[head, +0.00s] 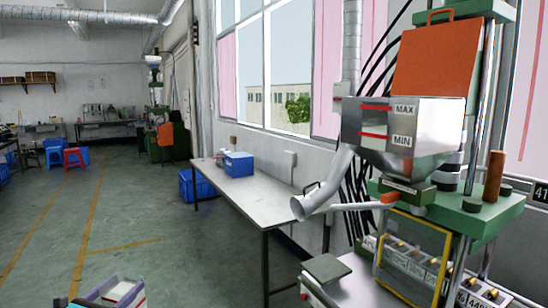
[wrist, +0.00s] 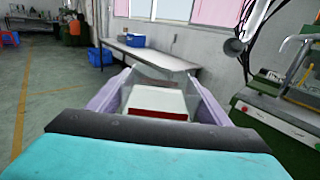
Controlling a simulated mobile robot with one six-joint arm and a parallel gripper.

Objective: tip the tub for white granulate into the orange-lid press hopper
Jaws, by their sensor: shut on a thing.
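The press hopper (head: 440,118) is a shiny metal funnel with red MAX and MIN marks, on the green press at the right of the head view. Its orange lid (head: 438,58) is tilted up above it, handle at the top; the hopper's inside is hidden. My gripper (wrist: 158,82) has pale purple fingers and is shut on the tub (wrist: 158,114), which shows a white top and a red band between them. In the head view the tub (head: 122,291) is at the bottom left edge, partly cut off, low and well left of the hopper. I cannot tell granulate in it.
A grey pipe (head: 322,196) juts out left of the press below the hopper. A long table (head: 265,185) with a blue bin (head: 239,165) stands along the window wall. Red and blue stools (head: 73,158) stand far left.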

